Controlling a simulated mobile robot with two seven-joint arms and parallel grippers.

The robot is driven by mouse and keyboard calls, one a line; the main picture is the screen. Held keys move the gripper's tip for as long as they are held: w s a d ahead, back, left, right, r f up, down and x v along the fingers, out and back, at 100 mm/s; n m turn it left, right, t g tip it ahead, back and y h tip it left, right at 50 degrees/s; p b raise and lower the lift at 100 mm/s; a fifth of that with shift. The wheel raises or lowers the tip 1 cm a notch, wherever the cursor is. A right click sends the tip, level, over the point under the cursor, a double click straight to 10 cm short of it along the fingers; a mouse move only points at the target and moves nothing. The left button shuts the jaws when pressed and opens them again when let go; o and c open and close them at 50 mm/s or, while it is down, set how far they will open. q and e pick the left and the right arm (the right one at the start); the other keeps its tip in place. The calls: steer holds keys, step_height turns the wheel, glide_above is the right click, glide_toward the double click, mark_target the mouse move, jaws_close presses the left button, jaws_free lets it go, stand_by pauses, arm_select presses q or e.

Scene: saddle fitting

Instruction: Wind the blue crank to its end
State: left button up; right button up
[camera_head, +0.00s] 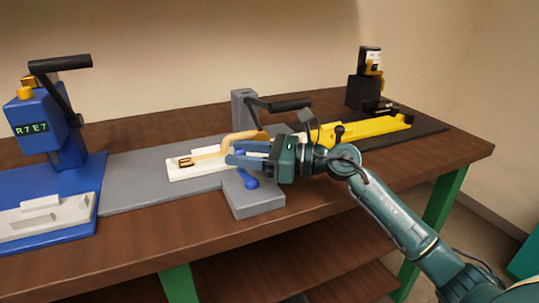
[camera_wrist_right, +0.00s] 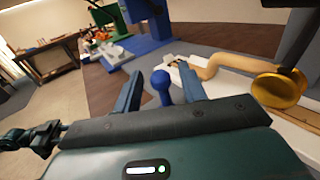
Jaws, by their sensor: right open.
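The blue crank (camera_head: 250,183) shows as a rounded blue handle at the front of a grey fixture, just below my right gripper. In the right wrist view a blue ball-ended knob (camera_wrist_right: 161,82) stands between the two fingers, with space visible on both sides. My right gripper (camera_head: 232,154) is open and points left over the fixture's front block. It also shows in the wrist view (camera_wrist_right: 160,68). The gripper hides part of the crank, and I cannot tell whether a finger touches it. My left gripper is not in view.
The grey fixture (camera_head: 140,180) carries a white plate (camera_head: 180,173) with a tan curved tube (camera_head: 240,137), close to my fingers. A black-handled lever (camera_head: 290,105) rises behind. A blue machine (camera_head: 38,125) stands left; a yellow fixture (camera_head: 365,130) lies right. Bare wooden table (camera_head: 140,235) lies in front.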

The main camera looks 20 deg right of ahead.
steer(key=b+v, duration=0.1)
steer(key=v, duration=1.1)
steer(key=shift+b, duration=0.35)
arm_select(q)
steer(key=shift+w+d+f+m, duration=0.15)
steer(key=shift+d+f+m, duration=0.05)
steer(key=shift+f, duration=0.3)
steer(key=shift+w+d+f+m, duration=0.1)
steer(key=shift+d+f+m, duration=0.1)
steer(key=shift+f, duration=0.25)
arm_select(e)
steer(key=shift+s+d, duration=0.1)
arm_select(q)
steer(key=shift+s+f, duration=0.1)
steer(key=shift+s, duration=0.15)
